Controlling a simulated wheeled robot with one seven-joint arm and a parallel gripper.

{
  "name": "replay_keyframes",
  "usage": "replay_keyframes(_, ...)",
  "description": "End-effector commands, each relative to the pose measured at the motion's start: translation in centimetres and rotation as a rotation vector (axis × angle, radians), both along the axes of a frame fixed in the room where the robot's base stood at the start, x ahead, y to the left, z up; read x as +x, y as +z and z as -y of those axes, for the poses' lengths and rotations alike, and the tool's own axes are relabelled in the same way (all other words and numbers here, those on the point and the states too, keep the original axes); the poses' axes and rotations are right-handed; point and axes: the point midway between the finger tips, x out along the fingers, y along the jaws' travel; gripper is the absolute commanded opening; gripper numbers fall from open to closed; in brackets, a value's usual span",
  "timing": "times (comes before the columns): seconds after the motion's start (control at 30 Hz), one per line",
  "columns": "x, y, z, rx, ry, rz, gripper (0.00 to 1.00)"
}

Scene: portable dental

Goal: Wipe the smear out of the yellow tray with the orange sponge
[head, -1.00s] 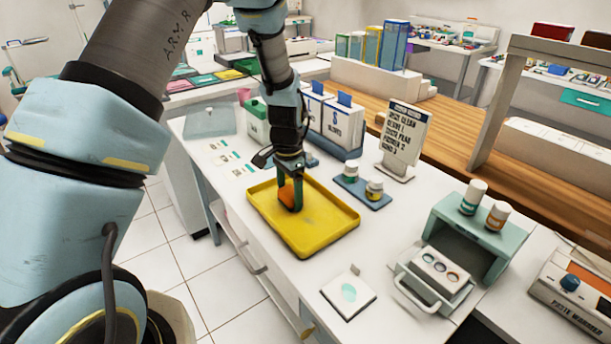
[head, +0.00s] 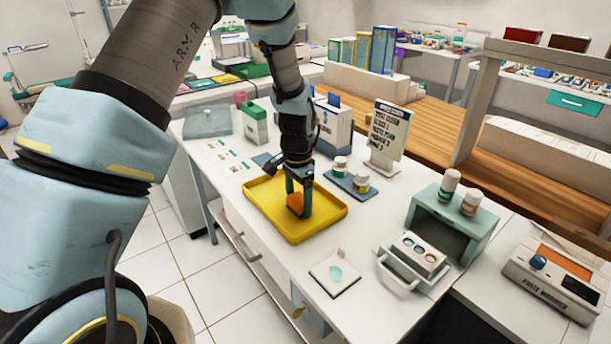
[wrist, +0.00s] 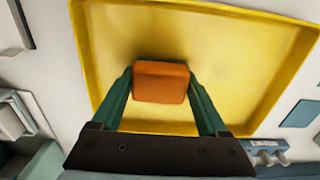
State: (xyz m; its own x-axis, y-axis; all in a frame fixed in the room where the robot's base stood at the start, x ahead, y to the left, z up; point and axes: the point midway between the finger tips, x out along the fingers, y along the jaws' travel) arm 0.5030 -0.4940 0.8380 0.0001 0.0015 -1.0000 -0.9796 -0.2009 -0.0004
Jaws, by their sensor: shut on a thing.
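The yellow tray (head: 318,229) lies on the white counter, and it fills much of the wrist view (wrist: 245,75). My gripper (head: 299,206) points down into the tray with its green fingers shut on the orange sponge (head: 295,202). In the wrist view the sponge (wrist: 160,82) sits between the two fingertips, over the tray floor. It is low in the tray, around its middle; I cannot tell whether it touches the floor. No distinct smear can be made out; the floor shows only faint shading, and part is hidden by the sponge and fingers.
A sign (head: 388,135) and a glove box (head: 335,128) stand behind. A white pad (head: 334,274) lies in front, and a teal stand (head: 452,222) is further right.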

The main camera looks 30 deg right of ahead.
Motion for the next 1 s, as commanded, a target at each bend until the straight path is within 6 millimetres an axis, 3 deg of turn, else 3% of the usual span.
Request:
replay_keyframes(0.03,0.2,1.6,0.1,-0.004,0.001,0.004,0.25)
replay_keyframes(0.1,0.1,2.8,0.1,-0.002,0.002,0.002,0.25)
replay_keyframes(0.6,0.2,7.2,0.7,-0.002,0.003,0.002,0.25)
replay_keyframes(1.0,0.3,8.1,0.8,-0.002,0.005,0.002,0.25)
